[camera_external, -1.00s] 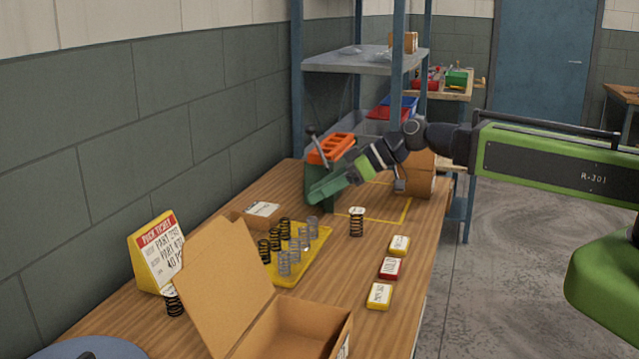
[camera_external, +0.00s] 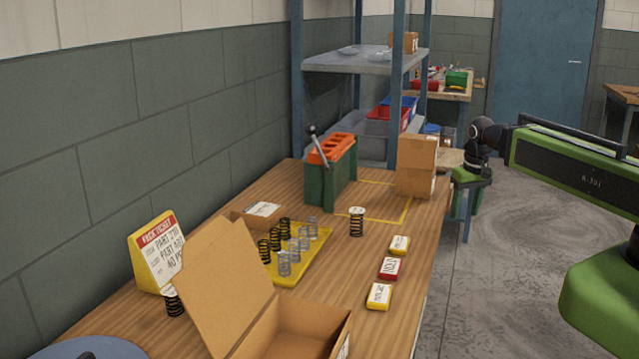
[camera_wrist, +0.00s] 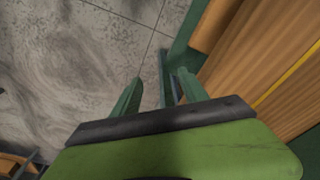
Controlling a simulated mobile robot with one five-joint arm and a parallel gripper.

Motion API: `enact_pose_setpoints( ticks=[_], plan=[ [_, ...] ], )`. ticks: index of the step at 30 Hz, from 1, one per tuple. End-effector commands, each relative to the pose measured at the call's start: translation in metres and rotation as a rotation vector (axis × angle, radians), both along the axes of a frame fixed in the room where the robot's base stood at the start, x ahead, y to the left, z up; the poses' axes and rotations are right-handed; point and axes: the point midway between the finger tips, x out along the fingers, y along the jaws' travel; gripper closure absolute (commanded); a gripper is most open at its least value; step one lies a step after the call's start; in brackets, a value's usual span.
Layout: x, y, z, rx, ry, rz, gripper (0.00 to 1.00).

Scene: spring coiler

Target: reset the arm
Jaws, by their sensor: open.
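My arm is drawn back toward the right in the external view. My gripper (camera_external: 467,205) hangs pointing down beside the bench's right edge, clear of the tabletop. In the wrist view my gripper (camera_wrist: 160,95) shows two green fingers spread apart with nothing between them. Beyond the fingers lie the grey floor (camera_wrist: 80,60) and the wooden bench edge (camera_wrist: 250,60).
Floor at right is free.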

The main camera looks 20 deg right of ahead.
Motion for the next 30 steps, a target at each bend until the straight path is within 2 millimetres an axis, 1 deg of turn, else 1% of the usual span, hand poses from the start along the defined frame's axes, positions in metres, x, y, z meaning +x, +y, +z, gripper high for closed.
enact_pose_setpoints(
  ticks=[1,6,12,13,20,26,29,30],
  plan=[
    [-0.005,0.002,-0.017,0.001,0.016,0.022,0.49],
    [-0.021,0.008,-0.041,0.004,0.074,0.096,0.49],
    [-0.037,0.014,-0.064,0.011,0.13,0.174,0.49],
    [-0.036,0.014,-0.046,0.011,0.128,0.172,0.49],
    [-0.036,0.014,-0.007,0.011,0.126,0.17,0.49],
    [-0.035,0.014,0.034,0.012,0.125,0.169,0.49],
    [-0.035,0.014,0.063,0.012,0.125,0.169,0.49],
    [-0.035,0.014,0.077,0.012,0.125,0.169,0.49]
  ],
)
